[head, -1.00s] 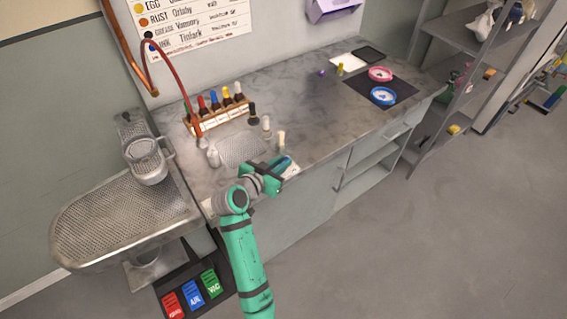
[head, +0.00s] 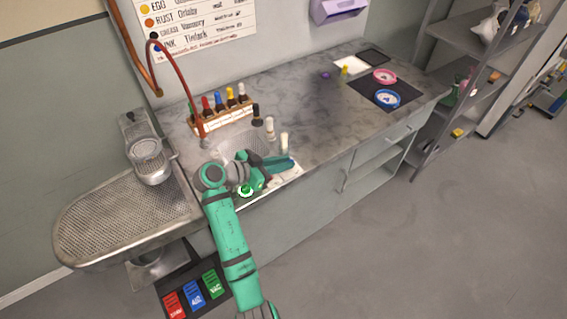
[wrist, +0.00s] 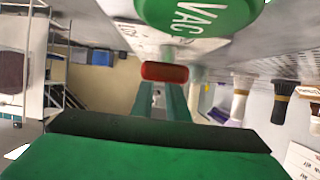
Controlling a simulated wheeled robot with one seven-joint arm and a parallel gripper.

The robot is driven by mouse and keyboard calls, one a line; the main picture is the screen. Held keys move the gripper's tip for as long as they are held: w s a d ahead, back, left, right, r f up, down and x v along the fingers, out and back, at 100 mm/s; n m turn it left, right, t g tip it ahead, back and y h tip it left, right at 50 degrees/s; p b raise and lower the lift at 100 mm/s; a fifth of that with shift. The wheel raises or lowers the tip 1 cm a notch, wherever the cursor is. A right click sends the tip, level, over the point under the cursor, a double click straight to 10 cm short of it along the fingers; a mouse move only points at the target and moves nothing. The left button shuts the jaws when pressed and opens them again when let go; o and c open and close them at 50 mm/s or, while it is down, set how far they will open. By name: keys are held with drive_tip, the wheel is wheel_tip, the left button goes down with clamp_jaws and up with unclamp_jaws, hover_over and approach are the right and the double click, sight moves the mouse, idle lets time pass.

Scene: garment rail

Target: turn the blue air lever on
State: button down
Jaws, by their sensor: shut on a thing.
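In the wrist view a green round disc marked VAC (wrist: 200,14) hangs large at the top. It also shows in the head view (head: 246,190) beside my wrist. My gripper (wrist: 163,85) is shut on a short red bar (wrist: 165,72) seen at its fingertips. In the head view my gripper (head: 278,164) lies low over the white plate (head: 287,176) at the counter's front edge. I cannot make out the blue lever itself, as my gripper and wrist cover much of the plate.
A rack of coloured bottles (head: 222,117) is farther back. Red, blue and green labelled panels (head: 195,293) are low at the left. The counter's middle right (head: 320,115) is clear.

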drive_tip(key=shift+f, duration=0.2)
drive_tip(key=c, duration=1.7)
unclamp_jaws()
drive_tip(key=shift+w, duration=0.1)
drive_tip(key=shift+d+r, duration=0.1)
drive_tip(key=shift+r, duration=0.2)
drive_tip(key=r, duration=0.3)
drive_tip(key=shift+s+r, duration=0.2)
drive_tip(key=shift+s, duration=0.05)
drive_tip(key=s+r, duration=0.3)
drive_tip(key=s, duration=0.1)
drive_tip(key=s+r, duration=0.3)
drive_tip(key=s, duration=0.2)
drive_tip(key=s+r, duration=0.3)
drive_tip(key=s, duration=0.1)
drive_tip(key=shift+s+d, duration=0.1)
drive_tip(key=shift+s, duration=0.2)
